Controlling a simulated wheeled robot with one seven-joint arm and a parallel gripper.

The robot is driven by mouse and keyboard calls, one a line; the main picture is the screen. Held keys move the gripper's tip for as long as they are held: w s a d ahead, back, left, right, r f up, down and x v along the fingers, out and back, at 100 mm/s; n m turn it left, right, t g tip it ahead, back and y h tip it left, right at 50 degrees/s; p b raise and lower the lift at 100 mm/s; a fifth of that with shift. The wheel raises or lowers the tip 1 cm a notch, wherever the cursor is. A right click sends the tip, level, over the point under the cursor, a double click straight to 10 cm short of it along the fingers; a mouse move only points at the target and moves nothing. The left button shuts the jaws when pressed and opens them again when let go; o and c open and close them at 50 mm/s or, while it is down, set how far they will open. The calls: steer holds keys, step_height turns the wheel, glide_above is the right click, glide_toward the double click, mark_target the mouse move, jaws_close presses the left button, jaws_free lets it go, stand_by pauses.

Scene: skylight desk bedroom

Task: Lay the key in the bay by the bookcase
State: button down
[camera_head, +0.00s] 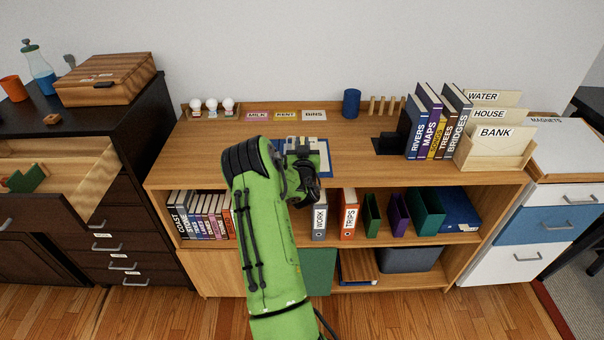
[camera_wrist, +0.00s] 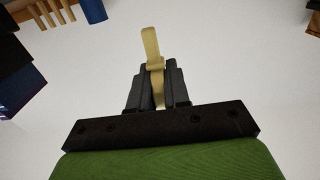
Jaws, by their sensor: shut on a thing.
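My gripper (camera_wrist: 157,75) is shut on a brass-coloured key (camera_wrist: 151,44) in the wrist view. The key stands out beyond the fingertips, with a pale surface behind it. In the head view my gripper (camera_head: 303,168) is over the middle of the wooden bookcase (camera_head: 225,155), in front of a blue-edged white panel (camera_head: 326,158). The key cannot be made out there. A dark recess or block (camera_head: 388,143) is on the top, left of the upright books; I cannot tell whether it is the bay.
Upright books (camera_head: 432,120) and a letter holder (camera_head: 490,150) stand at the right of the top. A blue cup (camera_head: 351,103), wooden pegs (camera_head: 386,105) and white bulbs (camera_head: 212,106) line the back. An open drawer (camera_head: 65,170) juts out at left.

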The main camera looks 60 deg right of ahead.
step_height(320, 180, down, 7)
steer(key=shift+f+b, duration=0.2)
steer(key=shift+b, duration=0.45)
steer(key=shift+f, duration=0.15)
steer(key=c, duration=1.1)
jaws_free()
